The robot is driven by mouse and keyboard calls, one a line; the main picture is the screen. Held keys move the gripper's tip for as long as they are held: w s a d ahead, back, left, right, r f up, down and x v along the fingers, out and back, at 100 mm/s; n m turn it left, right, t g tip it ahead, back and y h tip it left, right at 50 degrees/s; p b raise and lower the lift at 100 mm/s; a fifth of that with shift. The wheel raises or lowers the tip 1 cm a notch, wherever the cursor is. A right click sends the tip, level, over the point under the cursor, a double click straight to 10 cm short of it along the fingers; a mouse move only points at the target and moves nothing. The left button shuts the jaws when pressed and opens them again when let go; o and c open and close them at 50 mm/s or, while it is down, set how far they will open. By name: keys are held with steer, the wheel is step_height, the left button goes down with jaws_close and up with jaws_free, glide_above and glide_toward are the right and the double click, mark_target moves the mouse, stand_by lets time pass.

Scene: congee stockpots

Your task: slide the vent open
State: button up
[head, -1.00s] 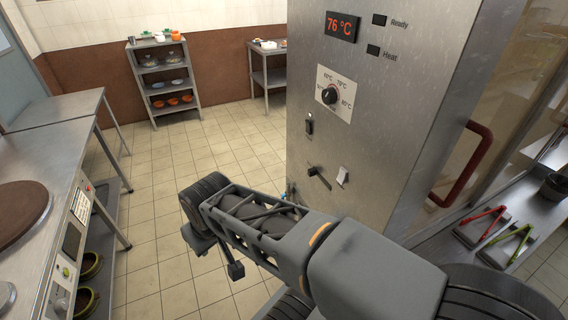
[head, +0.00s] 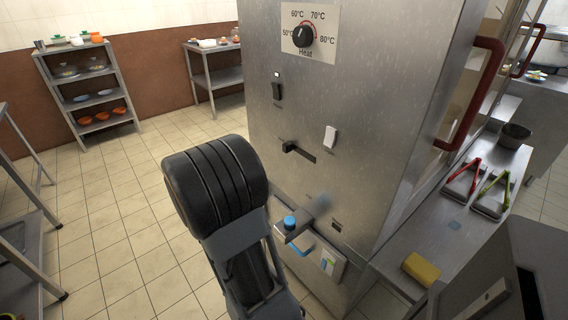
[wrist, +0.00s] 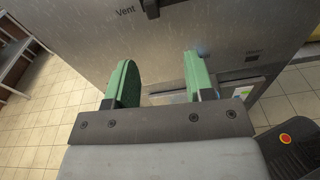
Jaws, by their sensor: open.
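The vent slider is a dark knob (head: 289,147) at the left end of a short slanted slot on the steel cabinet front (head: 360,90). In the wrist view the knob (wrist: 151,9) is at the top edge, beside the word "Vent". My gripper (wrist: 158,80) shows two green-padded fingers spread apart with nothing between them. It is below the knob in that view and not touching it. In the head view my dark arm rises in front of the cabinet's left side, and the fingers cannot be made out.
The cabinet also carries a heat dial (head: 303,36), a black switch (head: 278,89) and a white switch (head: 330,138). A blue-capped item (head: 290,222) is low by the cabinet. A yellow sponge (head: 421,269) and tongs (head: 462,177) lie on the right. Tiled floor is open at left.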

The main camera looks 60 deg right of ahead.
mark_target(284, 148)
steer(key=shift+n+h, duration=0.5)
steer(key=shift+h, duration=0.1)
steer(key=x, duration=0.5)
steer(key=b+x, duration=0.1)
steer(key=x, duration=0.3)
steer(key=b+x, duration=0.1)
steer(key=x, duration=0.4)
steer(key=shift+w+d+f, duration=0.3)
steer(key=shift+d, duration=0.15)
jaws_close()
